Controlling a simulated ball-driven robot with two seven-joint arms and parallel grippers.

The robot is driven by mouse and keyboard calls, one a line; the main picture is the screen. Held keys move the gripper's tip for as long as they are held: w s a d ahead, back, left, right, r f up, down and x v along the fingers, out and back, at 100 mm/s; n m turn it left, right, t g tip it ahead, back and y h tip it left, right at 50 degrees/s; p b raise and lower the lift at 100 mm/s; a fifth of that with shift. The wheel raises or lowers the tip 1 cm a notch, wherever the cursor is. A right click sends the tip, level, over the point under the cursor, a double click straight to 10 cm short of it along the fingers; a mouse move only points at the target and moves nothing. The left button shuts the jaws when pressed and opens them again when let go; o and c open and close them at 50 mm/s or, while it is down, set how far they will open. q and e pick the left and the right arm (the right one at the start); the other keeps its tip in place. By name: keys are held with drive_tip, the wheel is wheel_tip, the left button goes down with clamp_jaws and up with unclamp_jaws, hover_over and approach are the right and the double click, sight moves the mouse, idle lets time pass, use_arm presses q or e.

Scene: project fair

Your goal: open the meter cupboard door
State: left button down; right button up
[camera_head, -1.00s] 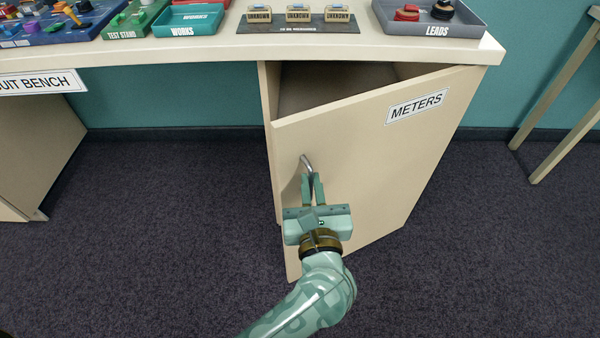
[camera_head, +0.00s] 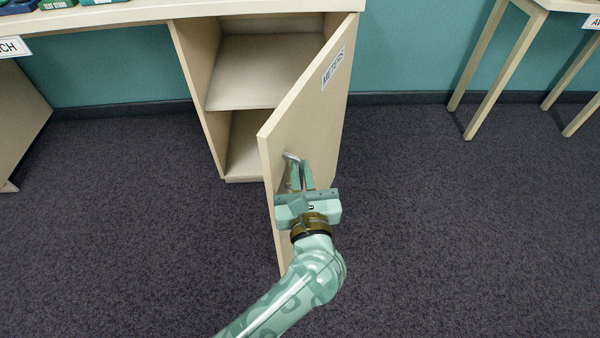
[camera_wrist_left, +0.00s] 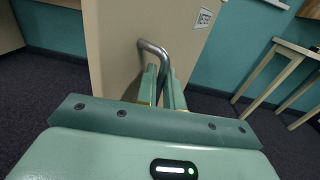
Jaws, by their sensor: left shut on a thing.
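The meter cupboard door (camera_head: 312,115) is a pale wooden panel with a METERS label (camera_head: 333,69). It stands wide open, hinged on its right side, swung out towards me. The cupboard (camera_head: 196,95) shows its inside, with one shelf (camera_head: 255,75) that looks bare. My left gripper (camera_head: 298,168) is shut on the curved metal door handle (camera_head: 291,157) near the door's free edge. In the left wrist view the handle (camera_wrist_left: 152,47) rises in an arch at the fingers. The lower part of the door is hidden behind my left arm. My right gripper is not in view.
The bench top (camera_head: 150,11) runs above the cupboard, with parts of trays at its far left. Another table (camera_head: 507,70) stands at the right by the teal wall. The dark carpet (camera_head: 120,240) is clear on both sides of the door.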

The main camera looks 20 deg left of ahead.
use_arm(q)
drive_tip(key=shift+w+d+r, duration=0.15)
drive_tip(key=shift+d+r, duration=0.1)
drive_tip(key=c, duration=1.9)
unclamp_jaws()
drive_tip(key=o, duration=0.4)
drive_tip(key=shift+w+f, duration=0.15)
drive_tip(key=shift+f, duration=0.05)
